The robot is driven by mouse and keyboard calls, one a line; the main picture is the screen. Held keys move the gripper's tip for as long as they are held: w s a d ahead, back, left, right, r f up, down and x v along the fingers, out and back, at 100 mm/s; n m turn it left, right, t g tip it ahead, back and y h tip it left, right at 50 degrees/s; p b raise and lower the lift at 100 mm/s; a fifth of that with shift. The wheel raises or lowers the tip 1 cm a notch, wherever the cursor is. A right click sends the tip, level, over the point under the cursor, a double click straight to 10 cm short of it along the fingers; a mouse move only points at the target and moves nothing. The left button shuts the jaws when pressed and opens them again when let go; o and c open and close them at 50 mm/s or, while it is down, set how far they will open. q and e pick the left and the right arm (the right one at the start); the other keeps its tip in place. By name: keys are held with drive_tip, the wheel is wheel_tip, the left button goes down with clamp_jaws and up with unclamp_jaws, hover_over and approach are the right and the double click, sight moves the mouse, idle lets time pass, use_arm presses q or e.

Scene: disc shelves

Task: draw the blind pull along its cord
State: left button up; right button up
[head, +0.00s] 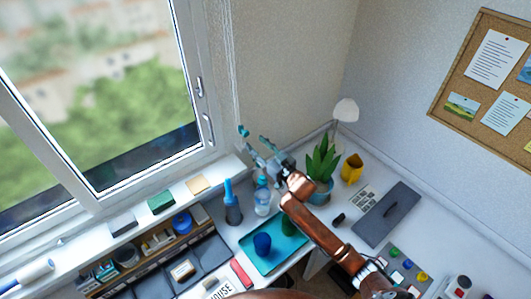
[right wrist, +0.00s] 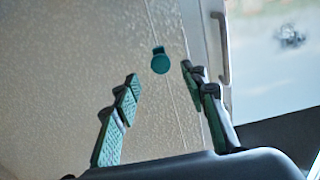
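My left gripper is not in view.
The window (head: 95,100) with its handle is left of the cord.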

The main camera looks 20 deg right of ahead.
drive_tip(key=v, duration=0.6)
drive_tip(key=shift+s, duration=0.3)
